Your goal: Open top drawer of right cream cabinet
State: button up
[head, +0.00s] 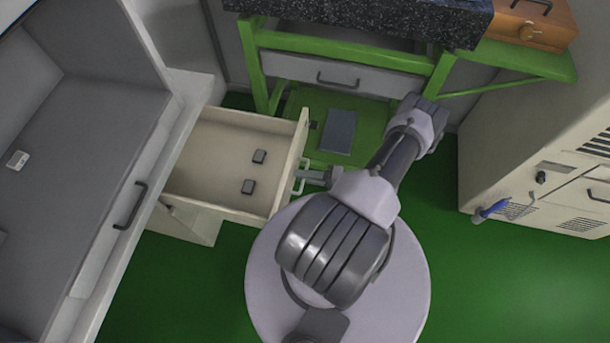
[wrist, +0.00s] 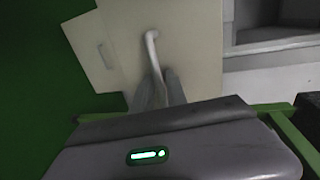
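The cream drawer (head: 220,150) stands pulled well out of the cream cabinet (head: 182,222), below the grey-topped bench at the left. My gripper (head: 316,176) is at the handle. In the wrist view my fingers (wrist: 160,82) lie close on both sides of the handle's near part and appear shut on it. The exact contact is blurred.
A green-framed bench with a dark speckled top (head: 370,18) and a closed grey drawer (head: 340,75) stands behind. A cream machine cabinet (head: 545,150) with a blue-handled item (head: 490,210) is at the right. Green floor (head: 490,290) is open at the lower right.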

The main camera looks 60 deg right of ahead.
jog(key=p+v, duration=0.2)
jog(key=v, duration=1.5)
jog(key=shift+s, duration=0.2)
